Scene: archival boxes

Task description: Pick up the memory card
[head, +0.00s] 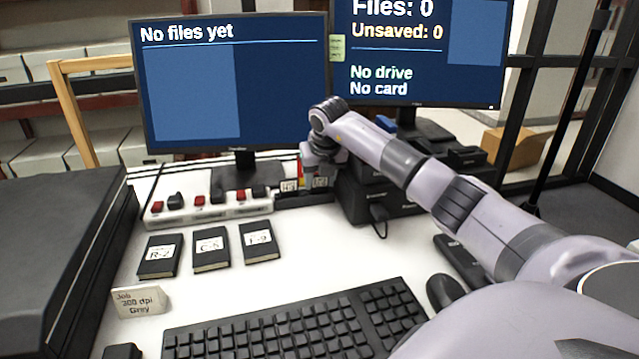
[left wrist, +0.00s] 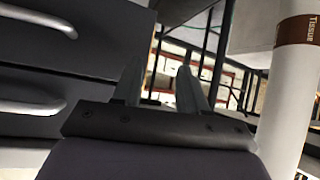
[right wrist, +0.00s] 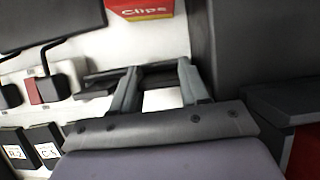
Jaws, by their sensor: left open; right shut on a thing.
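My right gripper (head: 318,172) reaches down at the black rack (head: 303,198) below the monitors. In the right wrist view its fingers (right wrist: 158,80) are shut on a small dark thing (right wrist: 155,73), which seems to be the memory card. The fingers and poor detail hide most of it, and I cannot tell if it is clear of the rack. A small white label (head: 289,186) shows just left of the gripper. My left gripper (left wrist: 158,85) is open and empty, away from the desk objects, beside a dark drawer unit (left wrist: 70,70).
Three labelled black drives (head: 211,250) lie on the white desk, left of the gripper, before a switched power strip (head: 208,207). A black dock stack (head: 372,205) stands close on the right. A keyboard (head: 300,325), mouse (head: 444,291) and job card (head: 141,302) are nearer.

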